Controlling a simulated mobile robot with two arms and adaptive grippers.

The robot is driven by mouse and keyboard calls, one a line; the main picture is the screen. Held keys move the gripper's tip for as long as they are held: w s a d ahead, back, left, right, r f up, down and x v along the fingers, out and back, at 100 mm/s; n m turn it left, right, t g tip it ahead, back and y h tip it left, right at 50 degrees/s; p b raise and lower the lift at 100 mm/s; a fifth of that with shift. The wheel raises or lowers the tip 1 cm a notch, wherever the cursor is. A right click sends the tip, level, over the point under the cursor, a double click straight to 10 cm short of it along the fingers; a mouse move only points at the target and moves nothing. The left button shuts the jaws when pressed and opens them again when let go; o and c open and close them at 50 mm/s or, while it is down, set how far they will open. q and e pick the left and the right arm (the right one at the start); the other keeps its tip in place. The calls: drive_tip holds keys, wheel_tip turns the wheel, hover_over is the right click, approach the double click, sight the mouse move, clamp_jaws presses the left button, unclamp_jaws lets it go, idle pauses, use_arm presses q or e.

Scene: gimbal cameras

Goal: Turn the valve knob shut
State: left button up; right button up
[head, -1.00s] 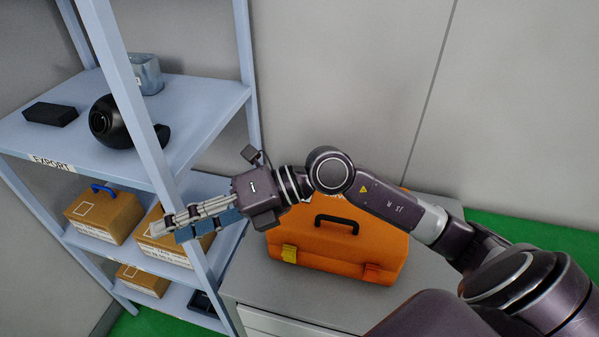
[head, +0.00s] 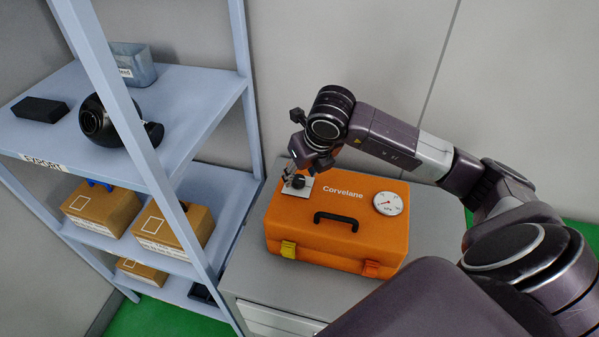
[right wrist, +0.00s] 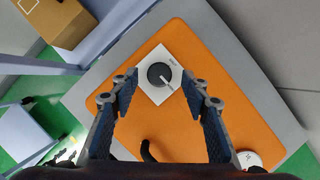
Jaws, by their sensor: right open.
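The valve knob (right wrist: 160,75) is round and dark, with a light pointer line, on a white square plate (right wrist: 153,93). It also shows in the head view (head: 298,182) at the back left of an orange case (head: 330,244) marked "Corvelane". In the right wrist view the pointer is turned toward the lower right. My right gripper (right wrist: 168,82) is open, pointing down above the case, with one finger on each side of the knob in that view. I see no contact with the knob. In the head view the right gripper (head: 293,172) is beside the plate, partly hidden by the wrist. My left gripper is not in view.
The case has a black handle (head: 336,221) and a white gauge (head: 388,203), and stands on a grey cabinet (head: 250,292). The grey wall is behind.

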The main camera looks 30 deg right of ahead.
drive_tip(key=shift+x, duration=1.05)
drive_tip(key=shift+a, duration=0.1)
drive_tip(key=shift+c, duration=0.5)
